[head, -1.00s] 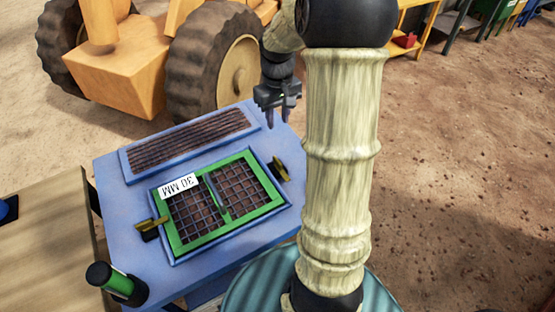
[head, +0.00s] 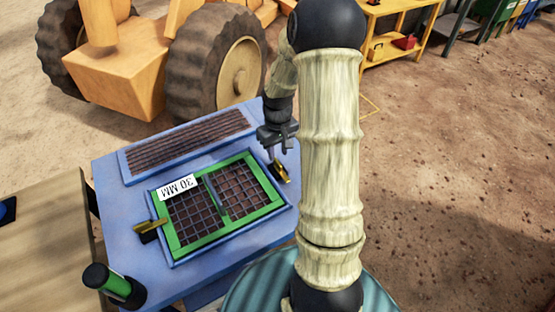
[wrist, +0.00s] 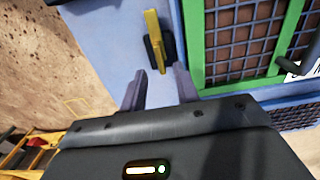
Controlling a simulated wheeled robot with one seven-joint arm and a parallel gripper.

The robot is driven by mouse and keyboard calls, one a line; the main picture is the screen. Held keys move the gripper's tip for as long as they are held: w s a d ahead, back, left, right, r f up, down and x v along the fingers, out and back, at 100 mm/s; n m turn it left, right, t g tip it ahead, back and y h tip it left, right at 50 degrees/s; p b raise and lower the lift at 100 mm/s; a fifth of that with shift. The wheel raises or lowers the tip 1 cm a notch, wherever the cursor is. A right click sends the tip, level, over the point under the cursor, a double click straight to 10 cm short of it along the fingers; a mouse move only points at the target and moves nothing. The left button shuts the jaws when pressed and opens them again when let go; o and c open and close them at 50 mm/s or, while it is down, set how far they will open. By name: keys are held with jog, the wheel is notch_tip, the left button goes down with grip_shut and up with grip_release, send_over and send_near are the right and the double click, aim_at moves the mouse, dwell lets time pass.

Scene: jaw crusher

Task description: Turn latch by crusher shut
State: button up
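The blue crusher top (head: 120,220) holds a green-framed screen (head: 178,246) marked 30 MM. One yellow latch (head: 280,172) on a black base is at the screen's right side; it also shows in the wrist view (wrist: 156,40). A second yellow latch (head: 150,226) is at the screen's left side and points onto the green frame. My gripper (head: 279,154) hangs just above and behind the right latch. In the wrist view my gripper (wrist: 160,88) has its fingers apart, with the latch beyond the fingertips and nothing between them. The right latch lies alongside the frame, apart from it.
A slatted blue-edged grate (head: 190,142) lies behind the screen. A green and black cylinder (head: 113,284) stands at the front left corner. A wooden table (head: 45,245) is at left, a yellow loader wheel (head: 225,70) behind. Dirt ground at right is open.

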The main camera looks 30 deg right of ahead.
aim_at(278, 162)
notch_tip(278, 162, down, 4)
jog(key=shift+f, duration=0.2)
grip_shut()
